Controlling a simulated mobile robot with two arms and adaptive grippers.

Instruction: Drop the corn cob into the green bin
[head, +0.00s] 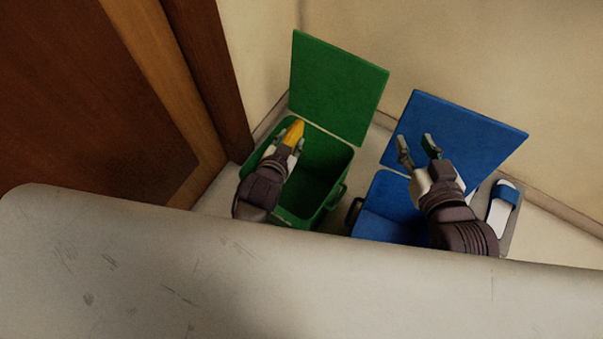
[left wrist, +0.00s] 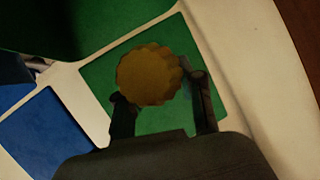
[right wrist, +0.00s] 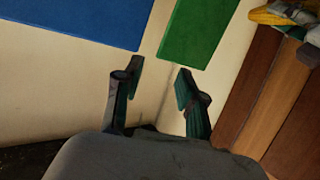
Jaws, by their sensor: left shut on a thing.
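The yellow corn cob (head: 294,132) is in my left gripper (head: 290,141), over the left part of the green bin (head: 338,178). The bin's green lid (head: 338,88) stands open behind it. In the left wrist view the round end of the cob (left wrist: 148,75) shows between the fingers of my left gripper (left wrist: 160,105), with green behind it. My right gripper (head: 416,146) is open and empty above the blue bin (head: 384,208). In the right wrist view its fingers (right wrist: 160,90) are apart with nothing between them. The green bin's lower front is hidden by the pale surface.
The blue bin's lid (head: 460,135) stands open at the back. A blue and white slipper (head: 502,208) lies to the right. A pale, scratched surface (head: 290,280) fills the front. A brown wooden door (head: 85,95) is at the left, and walls close off the back.

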